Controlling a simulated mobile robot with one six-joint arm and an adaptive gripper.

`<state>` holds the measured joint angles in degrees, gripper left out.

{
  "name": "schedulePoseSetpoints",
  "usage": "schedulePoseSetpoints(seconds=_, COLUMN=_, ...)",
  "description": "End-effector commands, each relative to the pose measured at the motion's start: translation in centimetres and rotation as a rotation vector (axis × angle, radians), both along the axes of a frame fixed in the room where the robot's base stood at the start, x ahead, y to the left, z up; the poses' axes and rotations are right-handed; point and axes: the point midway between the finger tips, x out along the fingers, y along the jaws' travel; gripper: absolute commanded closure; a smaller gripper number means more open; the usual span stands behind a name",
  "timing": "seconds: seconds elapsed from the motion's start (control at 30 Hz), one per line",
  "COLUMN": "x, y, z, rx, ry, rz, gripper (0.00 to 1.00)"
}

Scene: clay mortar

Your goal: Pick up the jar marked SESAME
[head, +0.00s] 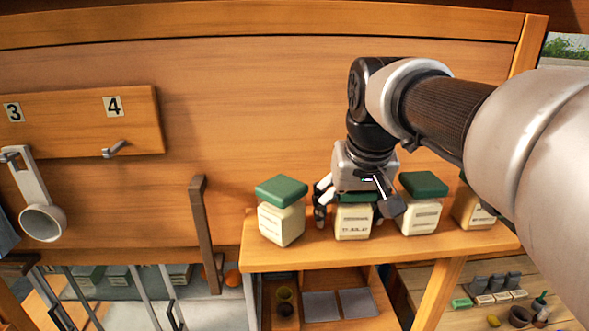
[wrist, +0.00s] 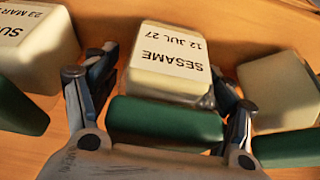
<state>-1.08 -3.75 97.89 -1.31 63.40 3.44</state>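The SESAME jar has a cream body and a green lid. It stands upright on the wooden shelf, and in the wrist view its label reads SESAME, 12 JUL 27, upside down (wrist: 168,62). In the head view it is the jar under my gripper (head: 353,223), its label too small to read. My gripper (head: 356,207) points down over it, with one finger on each side of the lid. The fingers also show in the wrist view (wrist: 160,105). They are spread, close to the jar; whether either touches it is hard to tell.
Similar green-lidded jars stand close on both sides, left (head: 281,222) and right (head: 421,217); another cream jar (head: 473,210) is partly behind my arm. The wooden shelf (head: 300,256) has a wooden back panel (head: 260,110). A brown upright bar (head: 204,235) stands left of the shelf.

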Motion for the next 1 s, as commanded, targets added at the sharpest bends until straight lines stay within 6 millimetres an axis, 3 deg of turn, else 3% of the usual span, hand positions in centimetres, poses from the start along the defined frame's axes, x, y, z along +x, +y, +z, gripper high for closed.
schedulePoseSetpoints(seconds=0.6, x=0.00, y=0.00, z=0.03, rx=0.000, ry=0.000, rz=0.000, gripper=0.68)
schedulePoseSetpoints(seconds=1.0, x=0.08, y=0.01, z=0.92, rx=0.000, ry=-0.004, rz=0.000, gripper=0.69)
